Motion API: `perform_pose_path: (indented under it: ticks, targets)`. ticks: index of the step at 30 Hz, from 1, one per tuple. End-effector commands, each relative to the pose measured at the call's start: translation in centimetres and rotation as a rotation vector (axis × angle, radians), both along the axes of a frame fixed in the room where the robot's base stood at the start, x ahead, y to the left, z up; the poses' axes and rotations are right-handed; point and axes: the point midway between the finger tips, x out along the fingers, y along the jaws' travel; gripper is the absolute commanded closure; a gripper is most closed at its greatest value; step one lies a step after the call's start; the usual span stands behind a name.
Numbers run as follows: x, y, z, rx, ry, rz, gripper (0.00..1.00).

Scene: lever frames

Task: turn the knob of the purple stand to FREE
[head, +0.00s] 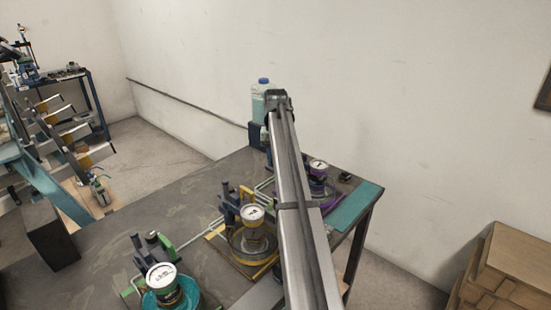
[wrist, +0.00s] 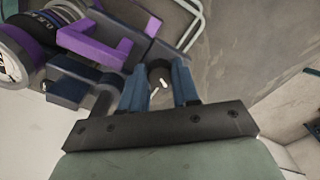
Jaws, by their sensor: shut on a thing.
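The purple stand (head: 327,186) is at the far right part of the table in the head view, partly hidden by my arm. Its white-topped dial (head: 318,165) shows just right of the arm. In the wrist view the purple stand's frame (wrist: 95,47) fills the upper left. My gripper (wrist: 160,80) has its two blue fingers on either side of a small dark round knob (wrist: 157,70) with a short white mark, and is shut on it. The gripper is hidden in the head view. I cannot read any FREE label.
A yellow stand (head: 262,262) and a green stand (head: 167,297) stand nearer on the grey table (head: 110,255). A teal mat (head: 356,206) lies at the right edge. A bottle with a blue cap (head: 263,82) is behind. Wooden boxes (head: 510,265) are off to the right.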

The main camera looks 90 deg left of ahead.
Motion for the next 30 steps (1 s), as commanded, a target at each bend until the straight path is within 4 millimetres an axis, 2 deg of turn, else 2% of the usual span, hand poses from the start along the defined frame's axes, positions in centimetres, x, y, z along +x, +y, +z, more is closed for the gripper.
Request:
perform_pose_path:
  ticks: [6,15,30]
  targets:
    - [0.07,-0.03,0.04,-0.001,0.001,0.187,1.0]
    - [0.14,-0.02,0.04,-0.001,0.001,0.377,1.0]
    - [0.18,0.0,0.04,-0.001,0.001,0.475,1.0]
